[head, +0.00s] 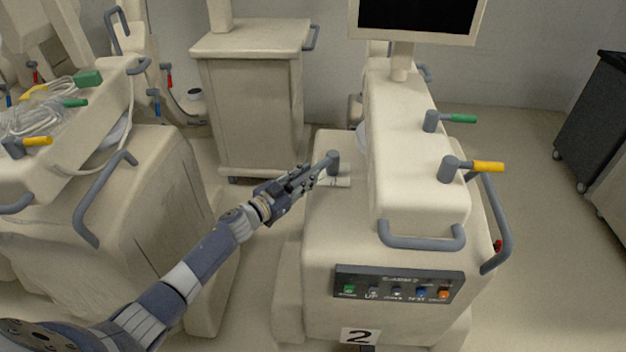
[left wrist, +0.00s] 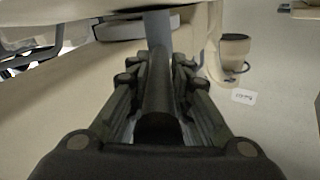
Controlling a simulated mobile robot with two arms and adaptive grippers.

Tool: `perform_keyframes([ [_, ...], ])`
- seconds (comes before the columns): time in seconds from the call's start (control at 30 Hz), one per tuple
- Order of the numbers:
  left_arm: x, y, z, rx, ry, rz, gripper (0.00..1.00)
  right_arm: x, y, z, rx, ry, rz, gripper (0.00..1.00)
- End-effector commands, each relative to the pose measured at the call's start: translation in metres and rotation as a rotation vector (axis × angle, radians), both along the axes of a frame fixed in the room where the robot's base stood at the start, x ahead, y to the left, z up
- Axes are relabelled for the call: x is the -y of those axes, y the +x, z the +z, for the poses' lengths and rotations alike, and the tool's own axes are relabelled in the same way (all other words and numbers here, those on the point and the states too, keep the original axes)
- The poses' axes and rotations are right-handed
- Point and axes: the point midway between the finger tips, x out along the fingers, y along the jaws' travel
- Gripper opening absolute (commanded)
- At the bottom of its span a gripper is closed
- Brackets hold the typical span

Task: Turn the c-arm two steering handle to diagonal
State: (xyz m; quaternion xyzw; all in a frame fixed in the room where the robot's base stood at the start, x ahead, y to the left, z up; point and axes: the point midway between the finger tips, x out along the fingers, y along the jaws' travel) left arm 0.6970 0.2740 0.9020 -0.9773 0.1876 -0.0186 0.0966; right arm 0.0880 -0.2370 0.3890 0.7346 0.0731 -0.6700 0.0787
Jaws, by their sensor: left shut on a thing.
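C-arm two is the cream cart (head: 322,240) with a "2" plate on its front, right of centre in the head view. Its grey steering handle (head: 333,158) stands on the low ledge at the cart's left side, above a pale label. My left gripper (head: 312,174) reaches in from the left and is shut on the handle's lever. In the left wrist view the grey lever (left wrist: 158,105) runs lengthwise between the fingers (left wrist: 158,75). The lever's exact heading against the label's marks is too small to tell. My right gripper is out of view.
Cart two carries a yellow lever (head: 488,166), a green lever (head: 462,118), a front bar (head: 422,242), a button panel (head: 400,284) and a monitor (head: 418,18). Another covered cart (head: 140,200) stands left, a covered cabinet (head: 250,100) behind. A dark cabinet (head: 592,115) stands right.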

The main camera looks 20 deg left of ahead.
Motion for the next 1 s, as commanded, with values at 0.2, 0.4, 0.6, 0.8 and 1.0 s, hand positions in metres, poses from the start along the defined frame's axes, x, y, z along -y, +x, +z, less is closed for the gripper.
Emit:
perform_keyframes([
  [0.2, -0.0122, 0.0054, -0.0012, 0.000, 0.004, -0.083, 0.00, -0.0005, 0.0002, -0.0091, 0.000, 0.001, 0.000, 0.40],
  [0.4, -0.0149, 0.0069, -0.0006, 0.000, 0.002, -0.118, 0.00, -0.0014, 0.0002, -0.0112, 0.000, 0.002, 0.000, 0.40],
  [0.6, -0.0151, 0.0069, -0.0009, -0.002, 0.002, -0.123, 0.00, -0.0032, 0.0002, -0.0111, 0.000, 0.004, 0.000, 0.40],
  [0.8, -0.0151, 0.0070, -0.0009, -0.002, 0.001, -0.122, 0.00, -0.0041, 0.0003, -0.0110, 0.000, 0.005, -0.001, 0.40],
  [1.0, -0.0152, 0.0071, -0.0009, -0.003, 0.001, -0.121, 0.41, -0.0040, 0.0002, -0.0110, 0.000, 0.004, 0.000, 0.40],
])
